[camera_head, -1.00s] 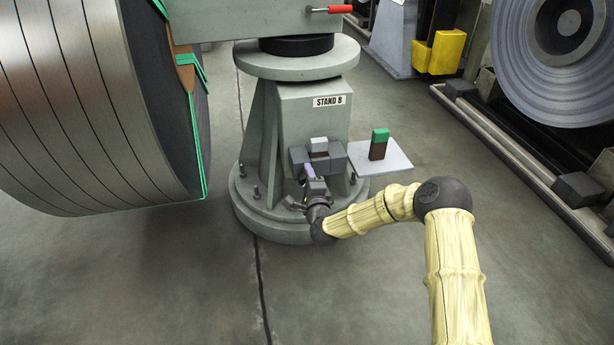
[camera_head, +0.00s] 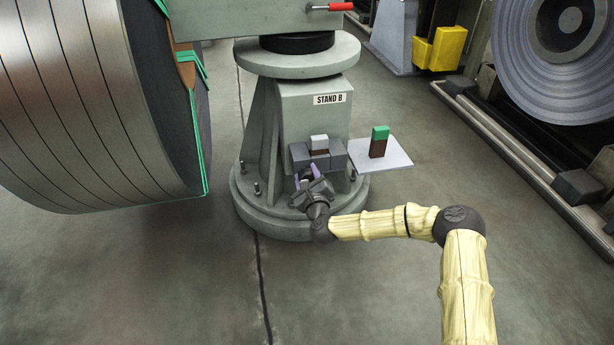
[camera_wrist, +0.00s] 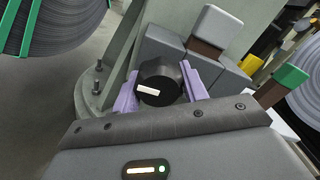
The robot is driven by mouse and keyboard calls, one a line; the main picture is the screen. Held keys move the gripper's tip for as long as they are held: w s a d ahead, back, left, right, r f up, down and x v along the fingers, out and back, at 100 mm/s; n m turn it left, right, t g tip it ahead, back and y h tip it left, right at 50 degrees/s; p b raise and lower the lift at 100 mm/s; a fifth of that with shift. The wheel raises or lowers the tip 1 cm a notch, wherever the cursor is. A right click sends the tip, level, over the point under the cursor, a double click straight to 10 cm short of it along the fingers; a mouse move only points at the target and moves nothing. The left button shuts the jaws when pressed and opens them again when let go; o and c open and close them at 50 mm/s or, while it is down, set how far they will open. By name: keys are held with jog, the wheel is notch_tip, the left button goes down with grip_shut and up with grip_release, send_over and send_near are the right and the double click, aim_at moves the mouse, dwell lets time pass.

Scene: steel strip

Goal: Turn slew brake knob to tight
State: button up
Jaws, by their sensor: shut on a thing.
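The slew brake knob (camera_wrist: 158,70) is a round black knob low on the front of the stand. It has a short white mark that lies nearly level in the wrist view. My gripper (camera_wrist: 162,86) has its two purple fingers on either side of the knob and is shut on it. In the head view my gripper (camera_head: 304,177) is at the front of the stand, below the grey blocks, and hides the knob there. No tight marking can be read in either view.
The stand (camera_head: 294,115) carries a "STAND B" label. Above the knob are grey blocks (camera_head: 336,152) with a white-topped brown block (camera_head: 318,143). A pale plate (camera_head: 400,161) to the right bears a green-and-brown block (camera_head: 379,141). A large steel coil (camera_head: 90,110) stands left.

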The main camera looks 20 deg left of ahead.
jog(key=shift+s, duration=0.1)
dwell(0.4)
jog(key=o, duration=1)
jog(key=p+v, duration=0.7)
jog(key=v, duration=1)
jog(key=shift+s+d+f, duration=0.1)
jog(key=shift+d, duration=0.05)
